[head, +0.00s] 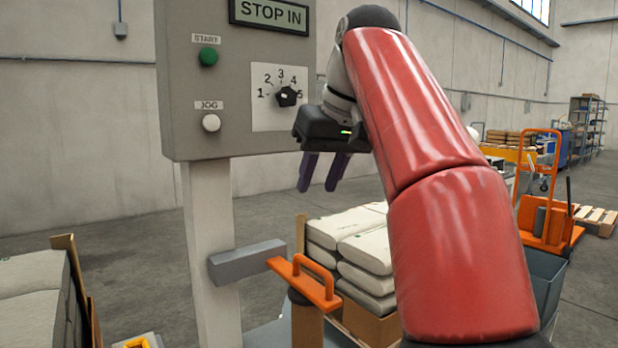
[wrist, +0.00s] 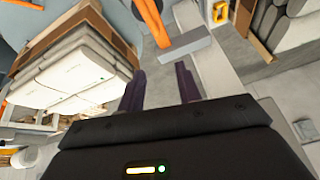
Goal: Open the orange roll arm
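The orange roll arm (head: 312,286) is a flat bar with a looped handle on top, low in the middle of the head view. It lies beside the end of a grey bracket (head: 247,262) on the control column. Whether the two touch is unclear. In the wrist view the orange arm (wrist: 153,22) shows at the top, beyond the fingertips, next to the grey bracket (wrist: 187,45). My gripper (head: 318,187) is open, with two purple fingers pointing down. It is empty and sits above the orange arm, apart from it. Both fingers (wrist: 160,78) also show apart in the wrist view.
The grey control panel (head: 180,120) with buttons and a dial stands left of my gripper. White sacks (head: 352,245) are stacked behind the orange arm. More sacks (head: 35,295) lie at the left. An orange pallet jack (head: 548,215) stands at the right.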

